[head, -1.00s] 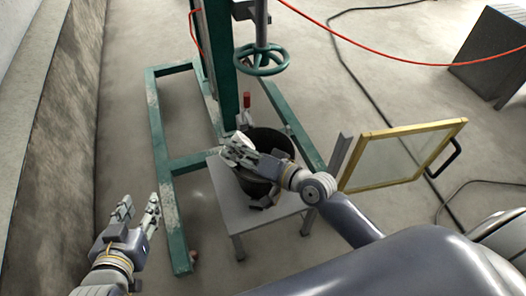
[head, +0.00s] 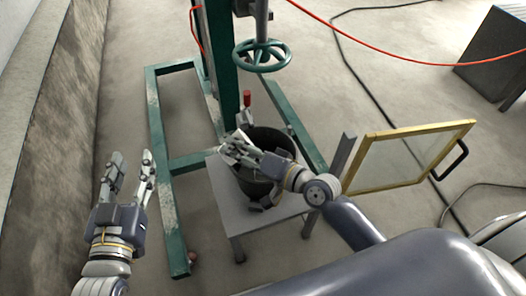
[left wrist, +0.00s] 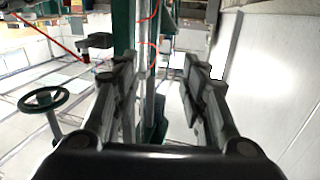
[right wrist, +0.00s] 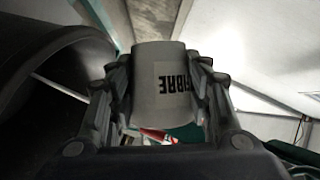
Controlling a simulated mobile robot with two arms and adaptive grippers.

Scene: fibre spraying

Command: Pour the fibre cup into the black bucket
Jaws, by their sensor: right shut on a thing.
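The black bucket (head: 268,143) stands on a small grey table under the green frame. My right gripper (head: 236,147) is over the bucket's left rim. In the right wrist view it is shut on the fibre cup (right wrist: 164,85), a pale grey cup with a label reading "FIBRE", held between the two fingers. The bucket's dark wall (right wrist: 45,80) fills the left of that view, close beside the cup. The cup's contents are hidden. My left gripper (head: 132,165) is open and empty, well left of the table, with its fingers pointing away from me.
The small grey table (head: 222,200) carries the bucket. A green frame (head: 170,220) with a handwheel (head: 262,56) rises behind it. A yellow-framed glass panel (head: 405,157) stands to the right. A red hose and black cables cross behind. The floor between left gripper and frame is clear.

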